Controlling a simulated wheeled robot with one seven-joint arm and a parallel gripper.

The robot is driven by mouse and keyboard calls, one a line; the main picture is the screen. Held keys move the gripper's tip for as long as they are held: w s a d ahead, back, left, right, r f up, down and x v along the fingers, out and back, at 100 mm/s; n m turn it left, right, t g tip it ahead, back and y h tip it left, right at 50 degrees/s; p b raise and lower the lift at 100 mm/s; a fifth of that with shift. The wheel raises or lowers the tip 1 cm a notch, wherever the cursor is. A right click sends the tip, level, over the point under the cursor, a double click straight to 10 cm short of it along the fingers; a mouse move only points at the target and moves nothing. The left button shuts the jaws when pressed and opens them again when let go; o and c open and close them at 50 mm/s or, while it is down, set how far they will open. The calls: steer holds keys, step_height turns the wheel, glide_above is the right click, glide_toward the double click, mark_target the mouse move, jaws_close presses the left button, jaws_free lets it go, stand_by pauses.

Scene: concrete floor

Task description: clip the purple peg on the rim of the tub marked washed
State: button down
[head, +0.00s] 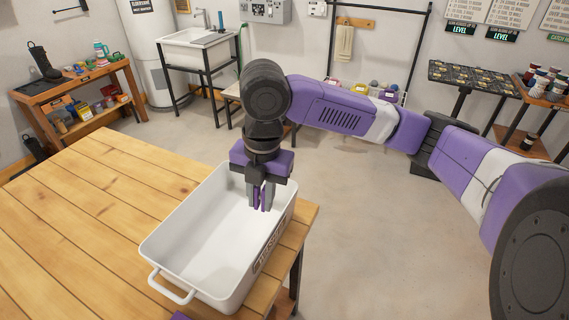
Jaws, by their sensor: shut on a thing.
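A white tub (200,284) stands on the wooden table's right end, with a handle at its near end. A dark label (269,252) is on its right outer wall; its lettering is too small and slanted to read surely. My gripper (262,204) points down at the tub's far right part, in front of the right rim in this view. It is shut on the purple peg (263,199), of which only a narrow part shows between the fingers. I cannot tell from this one view whether the peg touches the rim.
The wooden table (75,225) is bare to the left of the tub. A small purple thing (181,316) is cut off at the bottom edge. Open concrete floor (370,240) lies to the right. A sink (196,50) and a workbench (80,85) stand at the back.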

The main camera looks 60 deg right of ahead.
steer(key=m+p, duration=0.2)
steer(key=p, duration=0.1)
glide_toward(282, 214)
steer(key=shift+a+f, duration=0.1)
steer(key=shift+f, duration=0.65)
steer(key=shift+f, duration=0.1)
steer(key=shift+w+f+b, duration=0.2)
steer(key=shift+f+b, duration=1.4)
steer(key=shift+f, duration=0.4)
steer(key=shift+w+f+b, duration=0.2)
steer(key=shift+f+b, duration=1.35)
steer(key=shift+f, duration=0.5)
steer(key=c, duration=1.2)
jaws_free()
steer(key=shift+o, duration=0.2)
